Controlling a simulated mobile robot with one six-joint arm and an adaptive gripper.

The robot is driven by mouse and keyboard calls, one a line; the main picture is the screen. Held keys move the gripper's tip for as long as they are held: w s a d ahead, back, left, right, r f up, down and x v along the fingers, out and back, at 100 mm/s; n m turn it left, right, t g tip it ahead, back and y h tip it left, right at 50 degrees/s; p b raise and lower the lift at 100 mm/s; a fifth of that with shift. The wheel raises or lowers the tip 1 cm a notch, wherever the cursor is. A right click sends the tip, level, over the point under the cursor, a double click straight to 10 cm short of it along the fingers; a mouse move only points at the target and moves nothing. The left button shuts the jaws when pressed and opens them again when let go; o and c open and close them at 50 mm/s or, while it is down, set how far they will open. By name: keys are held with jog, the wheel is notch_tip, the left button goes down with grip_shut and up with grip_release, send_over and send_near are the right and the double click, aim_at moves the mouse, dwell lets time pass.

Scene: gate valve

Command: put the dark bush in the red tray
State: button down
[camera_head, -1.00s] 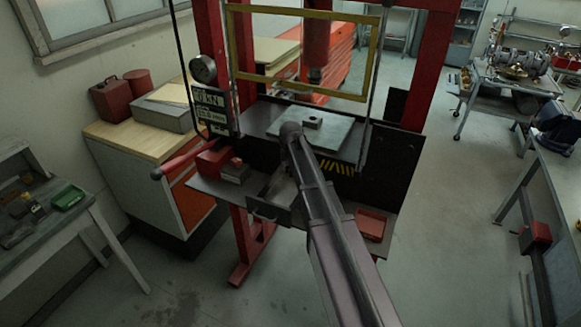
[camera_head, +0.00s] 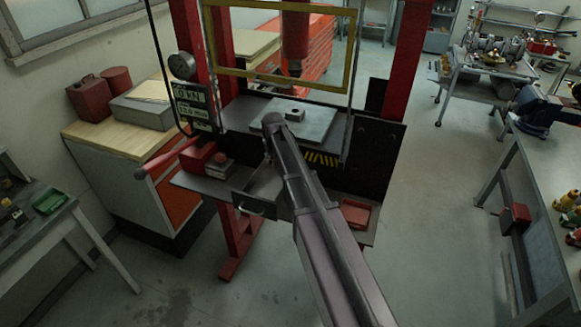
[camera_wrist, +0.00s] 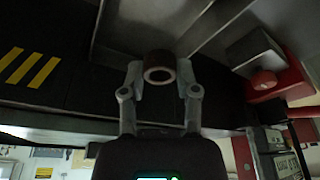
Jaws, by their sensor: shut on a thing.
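The dark bush (camera_wrist: 160,68) is a short, dark brown ring with a pale bore. In the wrist view it sits between the fingertips of my gripper (camera_wrist: 160,80), which is shut on it. The red tray (camera_head: 357,213) is small and shallow. It lies at the right end of the press's lower shelf, to the right of my arm, and looks empty.
A red box (camera_head: 197,158) stands at the shelf's left. Red press posts (camera_head: 399,60) flank the plate.

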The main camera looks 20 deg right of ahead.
jog(key=shift+f+b, duration=1.8)
jog(key=shift+f, duration=0.1)
jog(key=shift+a+r, duration=0.1)
